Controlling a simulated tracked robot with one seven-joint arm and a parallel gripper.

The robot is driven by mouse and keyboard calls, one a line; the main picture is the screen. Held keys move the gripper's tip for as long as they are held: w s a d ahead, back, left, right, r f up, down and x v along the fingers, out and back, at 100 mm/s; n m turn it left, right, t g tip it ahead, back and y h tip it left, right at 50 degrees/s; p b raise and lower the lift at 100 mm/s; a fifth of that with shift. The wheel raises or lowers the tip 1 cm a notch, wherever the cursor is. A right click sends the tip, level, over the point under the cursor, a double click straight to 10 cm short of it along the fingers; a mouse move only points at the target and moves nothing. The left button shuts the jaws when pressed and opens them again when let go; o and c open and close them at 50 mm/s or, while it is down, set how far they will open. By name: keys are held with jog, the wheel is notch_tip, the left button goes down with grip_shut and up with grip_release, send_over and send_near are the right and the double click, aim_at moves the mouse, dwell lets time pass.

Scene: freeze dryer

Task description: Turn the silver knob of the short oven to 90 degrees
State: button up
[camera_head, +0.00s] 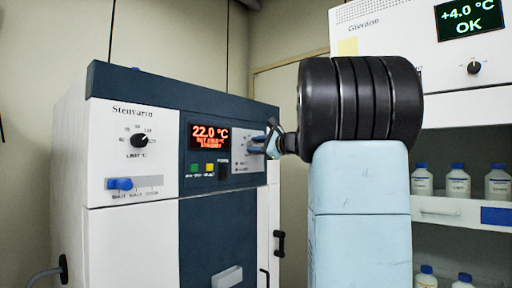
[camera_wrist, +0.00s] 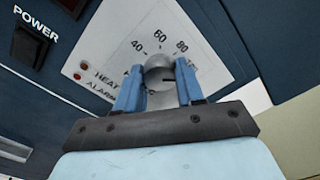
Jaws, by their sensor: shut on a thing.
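The short oven (camera_head: 135,200), labelled Stenvaran, has a dark blue control panel with an orange 22.0 °C display (camera_head: 209,136). In the wrist view, the silver knob (camera_wrist: 158,73) sits on a pale dial plate printed with 40, 60, 80 and more marks. My gripper (camera_wrist: 160,88) has its blue fingers on both sides of the knob, shut on it. A short dark line shows on the knob, pointing right; the exact setting cannot be read. In the head view my gripper (camera_head: 262,143) reaches the panel's right side and hides the knob.
A dark POWER switch (camera_wrist: 46,38) and red HEAT and ALARM lamps lie left of the dial. A black knob (camera_head: 140,141) and blue slider (camera_head: 120,184) are on the oven's left. A taller white unit (camera_head: 400,30) and shelves with bottles stand at right.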

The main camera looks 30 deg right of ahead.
jog(key=shift+f, duration=0.1)
jog(key=c, duration=0.3)
jog(key=shift+f+n, duration=0.15)
jog(key=shift+n, duration=2.05)
jog(key=shift+c, duration=0.2)
jog(key=o, duration=1)
jog(key=shift+o, duration=0.2)
jog(key=v, duration=1.3)
jog(key=shift+s, duration=0.4)
